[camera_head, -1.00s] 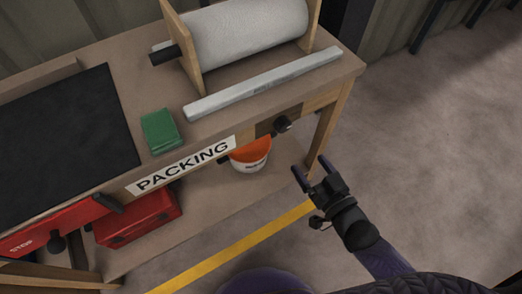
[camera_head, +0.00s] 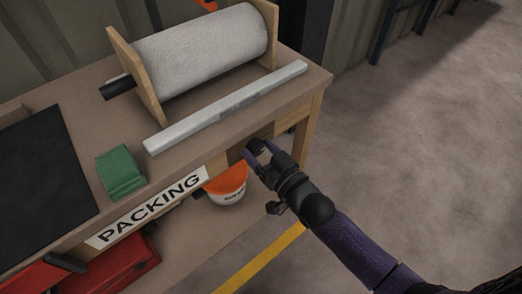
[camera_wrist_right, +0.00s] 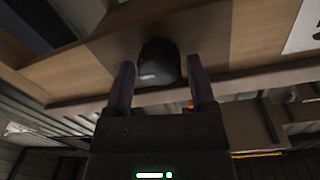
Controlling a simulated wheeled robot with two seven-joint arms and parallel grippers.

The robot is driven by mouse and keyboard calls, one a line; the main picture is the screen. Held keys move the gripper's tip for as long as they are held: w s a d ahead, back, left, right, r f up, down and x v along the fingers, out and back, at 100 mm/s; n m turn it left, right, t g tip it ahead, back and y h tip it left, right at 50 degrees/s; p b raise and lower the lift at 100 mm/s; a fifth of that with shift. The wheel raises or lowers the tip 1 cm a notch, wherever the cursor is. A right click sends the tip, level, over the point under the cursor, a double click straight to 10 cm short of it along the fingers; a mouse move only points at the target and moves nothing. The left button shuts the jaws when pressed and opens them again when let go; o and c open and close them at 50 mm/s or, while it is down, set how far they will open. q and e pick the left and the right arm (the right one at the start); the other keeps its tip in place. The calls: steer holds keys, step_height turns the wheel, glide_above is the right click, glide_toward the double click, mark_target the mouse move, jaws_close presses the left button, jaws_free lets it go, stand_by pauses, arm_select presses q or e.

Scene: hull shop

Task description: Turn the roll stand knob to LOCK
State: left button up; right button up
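The black round knob (camera_wrist_right: 158,62) sits on a dark panel on the bench's front edge, below the roll stand (camera_head: 150,88). A small pale mark shows on it in the right wrist view; no LOCK label is readable. My right gripper (camera_head: 256,148) is at the bench front and largely hides the knob in the head view. In the right wrist view, my right gripper (camera_wrist_right: 160,80) is open, with one finger on each side of the knob and a narrow gap to each. My left gripper is not in view.
The bench (camera_head: 290,85) carries a white roll (camera_head: 200,48), a long pale bar (camera_head: 225,107), a green block (camera_head: 121,172) and a dark mat (camera_head: 40,180). An orange-and-white bucket (camera_head: 227,185) and a red box (camera_head: 110,268) are below. The floor at right is clear.

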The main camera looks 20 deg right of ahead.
jaws_close()
steer(key=shift+n, duration=0.3)
steer(key=n+p, duration=0.1)
steer(key=n, duration=0.2)
steer(key=shift+p, duration=0.3)
steer(key=n+p, duration=0.1)
steer(key=n, duration=0.3)
steer(key=shift+f+n, duration=0.1)
steer(key=shift+n, duration=0.2)
steer(key=n, duration=0.2)
steer(key=shift+n, duration=0.4)
steer(key=n, duration=0.3)
steer(key=shift+f+n+y, duration=0.1)
steer(key=shift+n+y, duration=0.2)
steer(key=shift+y, duration=0.1)
steer(key=shift+n, duration=1.1)
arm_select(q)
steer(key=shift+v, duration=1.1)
arm_select(e)
steer(key=shift+n, duration=0.8)
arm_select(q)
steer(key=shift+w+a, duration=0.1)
